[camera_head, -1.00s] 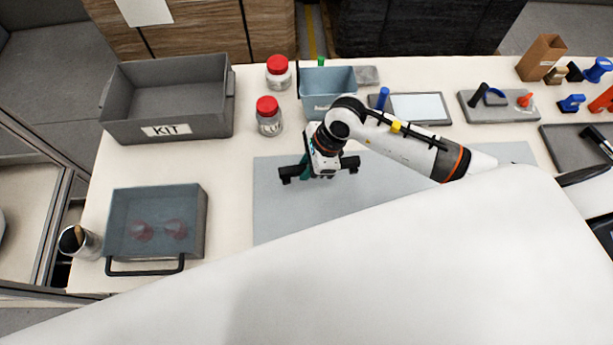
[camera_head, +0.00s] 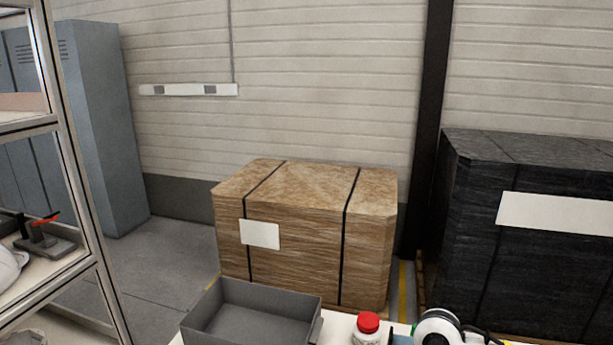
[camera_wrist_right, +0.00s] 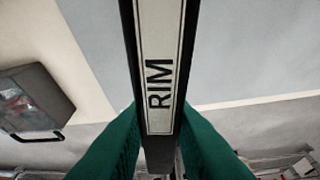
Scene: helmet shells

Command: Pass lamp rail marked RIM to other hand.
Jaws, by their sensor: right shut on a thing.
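The lamp rail (camera_wrist_right: 157,100) is a dark bar with a pale label reading RIM. It runs down the middle of the right wrist view. My right gripper (camera_wrist_right: 160,150) has green fingers on both sides of the rail and is shut on it. My left gripper is in neither current view.
In the head view a grey open bin (camera_head: 250,312) and a red-lidded jar (camera_head: 367,328) stand at the table's back edge. Behind are a strapped brown crate (camera_head: 305,240) and a black wrapped stack (camera_head: 540,260). A shelf rack (camera_head: 75,170) stands left. The wrist view shows a grey container (camera_wrist_right: 35,100).

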